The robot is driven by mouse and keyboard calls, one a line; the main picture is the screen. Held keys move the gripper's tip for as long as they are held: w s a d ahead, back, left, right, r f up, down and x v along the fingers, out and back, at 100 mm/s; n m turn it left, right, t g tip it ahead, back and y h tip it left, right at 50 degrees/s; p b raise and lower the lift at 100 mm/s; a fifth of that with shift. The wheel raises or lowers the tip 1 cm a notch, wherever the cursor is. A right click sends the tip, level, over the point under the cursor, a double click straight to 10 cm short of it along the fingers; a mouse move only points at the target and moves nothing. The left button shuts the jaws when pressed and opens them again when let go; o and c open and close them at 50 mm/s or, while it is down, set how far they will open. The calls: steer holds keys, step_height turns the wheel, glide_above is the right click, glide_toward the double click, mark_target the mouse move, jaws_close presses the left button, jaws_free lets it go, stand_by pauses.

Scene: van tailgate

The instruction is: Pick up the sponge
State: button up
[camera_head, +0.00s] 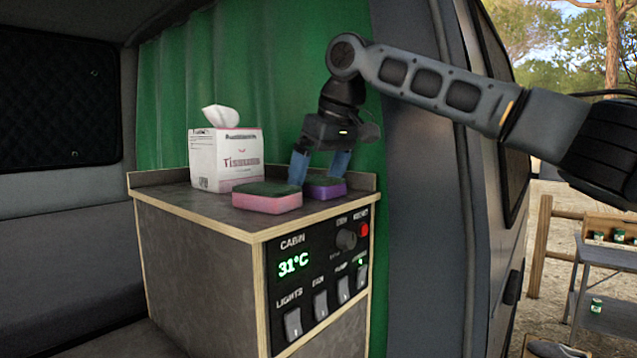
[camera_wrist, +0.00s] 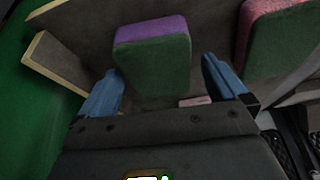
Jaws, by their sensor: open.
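Two sponges lie on the cabinet top. A pink one with a dark green top (camera_head: 267,197) is at the front, left of my gripper. A purple one with a dark green top (camera_head: 325,188) lies behind it to the right. My gripper (camera_head: 319,178) is open, pointing down, with its blue fingers low over the purple sponge. In the wrist view the purple sponge (camera_wrist: 153,60) sits ahead of and between the open fingers (camera_wrist: 160,82). The pink sponge (camera_wrist: 285,30) is at the upper right there, outside the fingers. I cannot tell whether a finger touches either sponge.
A white and pink tissue box (camera_head: 226,158) stands on the cabinet (camera_head: 180,200), behind the pink sponge. A raised edge runs along the back of the top. A control panel (camera_head: 322,270) with switches is on the cabinet front. A green curtain (camera_head: 270,70) hangs behind.

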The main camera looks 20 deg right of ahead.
mark_target(318, 178)
steer(key=shift+f, duration=0.2)
steer(key=shift+c, duration=0.2)
steer(key=c, duration=1)
steer(key=shift+r, duration=0.1)
step_height(318, 178, up, 10)
steer(key=shift+r+b, duration=0.15)
steer(key=shift+b, duration=0.55)
steer(key=o, duration=0.4)
steer(key=c, duration=0.3)
steer(key=shift+s, duration=0.1)
steer(key=shift+c, duration=0.2)
